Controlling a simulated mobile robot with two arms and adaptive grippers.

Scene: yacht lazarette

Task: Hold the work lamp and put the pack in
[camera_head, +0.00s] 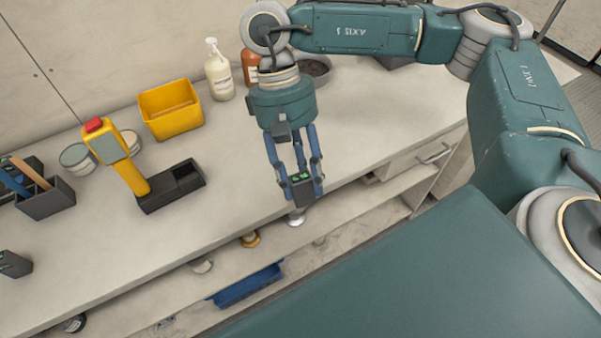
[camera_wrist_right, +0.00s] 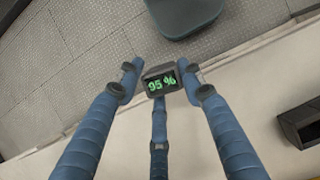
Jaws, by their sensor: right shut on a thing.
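The work lamp (camera_head: 135,179) stands upright on the bench at left, with a yellow body, red top and grey face. Its black base (camera_head: 158,199) has an open bay at its right end. A dark corner of this base also appears at the right edge of the right wrist view (camera_wrist_right: 301,124). My right gripper (camera_head: 302,184) is shut on a dark pack (camera_head: 301,191), held over the bench's front edge, apart from the lamp. The pack's green display reads 95 % in the right wrist view (camera_wrist_right: 162,83). My left gripper is not in view.
A second dark block with green marks (camera_head: 15,264) lies at the bench's left edge. A dark organiser (camera_head: 46,204), tins (camera_head: 78,158), a yellow bin (camera_head: 170,109) and bottles (camera_head: 219,72) stand behind. The bench (camera_head: 235,205) between lamp and gripper is clear. A lower shelf holds a blue tray (camera_head: 247,286).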

